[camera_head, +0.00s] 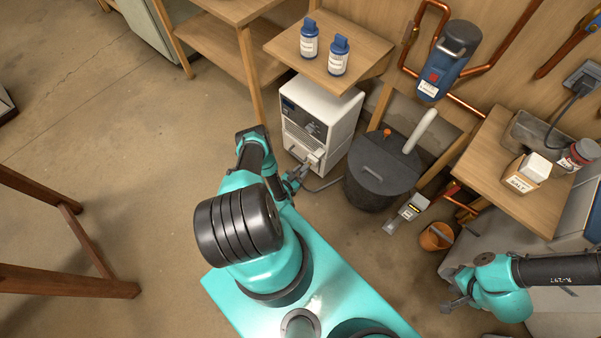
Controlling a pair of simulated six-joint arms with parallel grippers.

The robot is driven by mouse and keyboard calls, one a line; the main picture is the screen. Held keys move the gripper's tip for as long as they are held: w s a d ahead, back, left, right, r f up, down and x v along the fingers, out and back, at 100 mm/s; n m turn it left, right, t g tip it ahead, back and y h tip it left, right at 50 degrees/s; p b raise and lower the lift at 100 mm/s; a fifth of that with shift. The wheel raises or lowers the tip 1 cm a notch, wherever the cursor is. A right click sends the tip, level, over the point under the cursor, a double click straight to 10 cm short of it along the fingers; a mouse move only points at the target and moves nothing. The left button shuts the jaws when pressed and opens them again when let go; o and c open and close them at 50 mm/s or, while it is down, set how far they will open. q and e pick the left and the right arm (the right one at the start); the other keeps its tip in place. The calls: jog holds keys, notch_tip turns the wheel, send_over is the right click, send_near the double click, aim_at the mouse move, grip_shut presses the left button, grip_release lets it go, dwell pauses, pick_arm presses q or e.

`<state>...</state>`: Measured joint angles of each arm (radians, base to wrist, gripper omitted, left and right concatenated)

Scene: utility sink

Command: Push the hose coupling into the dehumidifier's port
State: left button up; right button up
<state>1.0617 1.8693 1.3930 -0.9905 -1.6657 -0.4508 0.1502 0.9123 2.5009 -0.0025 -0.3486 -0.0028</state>
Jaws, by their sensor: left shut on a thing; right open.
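The white dehumidifier (332,108) stands on the floor under a small wooden shelf, its front turned towards me. My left gripper (299,174) is low at its front, shut on the hose coupling, which is too small and too covered to make out clearly. A grey hose (326,187) runs from the gripper along the floor towards the dark bin. A light grey fitting (314,157) shows on the lower front, close to the gripper. I cannot tell whether the coupling touches the port or sits in it. My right gripper (455,296) is open and empty at the lower right, far from the dehumidifier.
A dark lidded bin (382,172) with a pale upright pipe stands right of the dehumidifier. Two blue-capped bottles (324,47) sit on the shelf (350,67) above. Open floor (130,150) lies to the left.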

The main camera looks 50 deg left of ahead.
pick_arm(q)
jog(key=shift+w+a, duration=0.1)
jog(key=shift+w, duration=1.3)
jog(key=o, duration=1)
jog(key=s+d, duration=0.1)
jog(key=s, duration=1.6)
jog(key=shift+s+d, duration=0.2)
jog(key=shift+d, duration=0.05)
